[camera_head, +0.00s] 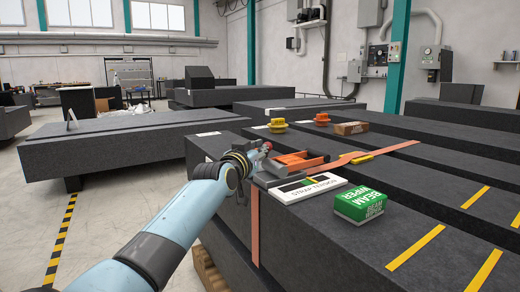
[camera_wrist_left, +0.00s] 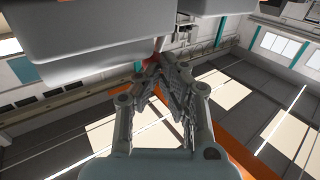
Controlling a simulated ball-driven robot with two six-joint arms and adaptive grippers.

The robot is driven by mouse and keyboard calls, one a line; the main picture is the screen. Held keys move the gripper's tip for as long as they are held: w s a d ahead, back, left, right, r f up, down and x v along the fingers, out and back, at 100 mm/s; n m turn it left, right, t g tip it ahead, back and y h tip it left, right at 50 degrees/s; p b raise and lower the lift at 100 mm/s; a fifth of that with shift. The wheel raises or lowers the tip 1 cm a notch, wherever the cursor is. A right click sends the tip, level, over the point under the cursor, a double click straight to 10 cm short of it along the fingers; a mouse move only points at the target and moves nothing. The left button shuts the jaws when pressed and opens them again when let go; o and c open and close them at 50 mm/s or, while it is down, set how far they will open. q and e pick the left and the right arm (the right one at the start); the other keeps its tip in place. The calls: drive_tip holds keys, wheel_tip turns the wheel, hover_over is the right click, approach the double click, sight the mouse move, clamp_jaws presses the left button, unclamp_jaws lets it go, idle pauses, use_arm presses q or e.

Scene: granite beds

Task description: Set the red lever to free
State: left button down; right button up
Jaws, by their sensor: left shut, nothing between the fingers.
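An orange-red strap tensioner (camera_head: 300,160) sits on the near granite beam, with an orange strap (camera_head: 378,152) running through it and down the beam's front side. A small red tip (camera_head: 267,146), perhaps the end of the lever, shows right at my left gripper (camera_head: 258,156). The left gripper is shut and empty at the tensioner's left end. In the left wrist view the closed fingers (camera_wrist_left: 160,66) are beside a red-orange piece (camera_wrist_left: 151,60); whether they touch it I cannot tell. A white card lettered for strap tension (camera_head: 310,188) lies in front of the tensioner. My right gripper is out of view.
A green box (camera_head: 360,205) stands on the beam right of the card. Yellow (camera_head: 278,125) and orange (camera_head: 322,119) pieces and a brown block (camera_head: 351,128) lie farther back. Long dark beams fill the right. A floor aisle with striped tape (camera_head: 60,240) is at left.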

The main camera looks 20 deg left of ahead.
use_arm(q)
drive_tip(key=shift+a+r+p, duration=0.1)
drive_tip(key=shift+r+p, duration=0.05)
drive_tip(key=shift+p, duration=0.25)
drive_tip(key=shift+w+a+r+n+g+p, duration=0.2)
drive_tip(key=shift+r+n+g+p, duration=0.15)
drive_tip(key=shift+p, duration=0.45)
drive_tip(key=shift+w+a+r+n+g+p, duration=0.2)
drive_tip(key=shift+n+p, duration=0.25)
drive_tip(key=shift+p, duration=0.35)
drive_tip(key=p, duration=0.1)
drive_tip(key=w+a+n+g+p, duration=0.1)
drive_tip(key=shift+r+p, duration=0.25)
drive_tip(key=shift+p, duration=0.15)
drive_tip(key=shift+w+a+f+n+g+h+p, duration=0.2)
drive_tip(key=shift+a+n+g+h+p, duration=0.1)
drive_tip(key=shift+a+n+g+p, duration=0.3)
drive_tip(key=shift+d+f+n, duration=0.15)
drive_tip(key=shift+n, duration=0.15)
drive_tip(key=shift+f+b, duration=0.1)
drive_tip(key=shift+b, duration=0.2)
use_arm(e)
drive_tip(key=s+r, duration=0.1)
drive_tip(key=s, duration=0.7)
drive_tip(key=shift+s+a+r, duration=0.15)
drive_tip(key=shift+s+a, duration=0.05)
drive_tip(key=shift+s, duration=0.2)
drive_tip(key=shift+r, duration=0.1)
